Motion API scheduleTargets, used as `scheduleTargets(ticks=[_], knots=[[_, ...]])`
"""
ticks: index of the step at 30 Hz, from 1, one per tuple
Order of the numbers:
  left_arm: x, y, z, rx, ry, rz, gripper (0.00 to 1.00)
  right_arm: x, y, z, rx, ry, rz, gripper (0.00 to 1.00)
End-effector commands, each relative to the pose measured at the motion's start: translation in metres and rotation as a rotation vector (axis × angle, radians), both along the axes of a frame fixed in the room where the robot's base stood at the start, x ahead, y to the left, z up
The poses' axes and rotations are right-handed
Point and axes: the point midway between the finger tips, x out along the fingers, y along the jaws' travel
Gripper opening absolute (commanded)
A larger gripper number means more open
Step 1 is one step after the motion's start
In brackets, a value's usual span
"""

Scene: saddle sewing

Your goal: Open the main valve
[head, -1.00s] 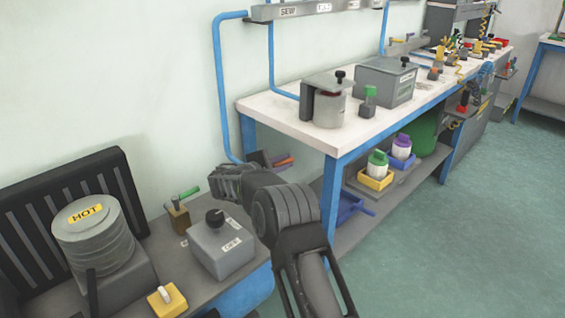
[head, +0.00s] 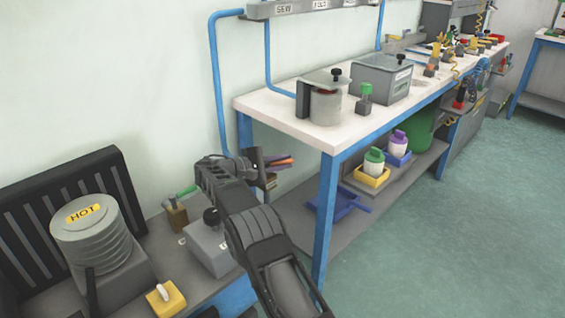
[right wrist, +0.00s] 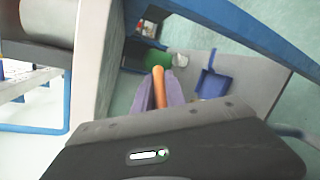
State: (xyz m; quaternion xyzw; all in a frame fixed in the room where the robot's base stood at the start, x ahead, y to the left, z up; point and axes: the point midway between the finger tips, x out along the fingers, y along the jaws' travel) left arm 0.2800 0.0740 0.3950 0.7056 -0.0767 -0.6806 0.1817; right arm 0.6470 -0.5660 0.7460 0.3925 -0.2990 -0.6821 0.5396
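I cannot pick out a main valve in either view. My right arm reaches up from the bottom of the head view, and its dark gripper (head: 213,172) is above the back of the low bench, near the wall. My left gripper is not in view.
On the low bench are a HOT-labelled pot (head: 88,235), a grey box with a black knob (head: 207,248), a yellow box with a white knob (head: 166,298) and a tool cup (head: 176,214). The white-topped workbench (head: 272,118) stands right. The floor (head: 450,240) is clear.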

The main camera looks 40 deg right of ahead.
Motion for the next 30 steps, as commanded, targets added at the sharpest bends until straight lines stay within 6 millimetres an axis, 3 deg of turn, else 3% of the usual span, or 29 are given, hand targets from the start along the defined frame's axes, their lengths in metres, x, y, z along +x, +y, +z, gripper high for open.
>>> scheduleTargets(ticks=[8, 17, 23, 30], knots=[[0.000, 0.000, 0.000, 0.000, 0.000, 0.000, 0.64, 0.001, 0.000, 0.000, 0.000, 0.000, 0.002, 0.37], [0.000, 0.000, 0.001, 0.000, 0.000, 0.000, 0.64, 0.001, 0.002, 0.001, -0.001, -0.001, 0.003, 0.37], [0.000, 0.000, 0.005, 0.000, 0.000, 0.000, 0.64, 0.004, 0.022, 0.006, -0.002, 0.001, 0.006, 0.37], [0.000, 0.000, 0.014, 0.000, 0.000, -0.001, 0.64, 0.008, 0.060, 0.015, -0.003, 0.001, 0.006, 0.37]])
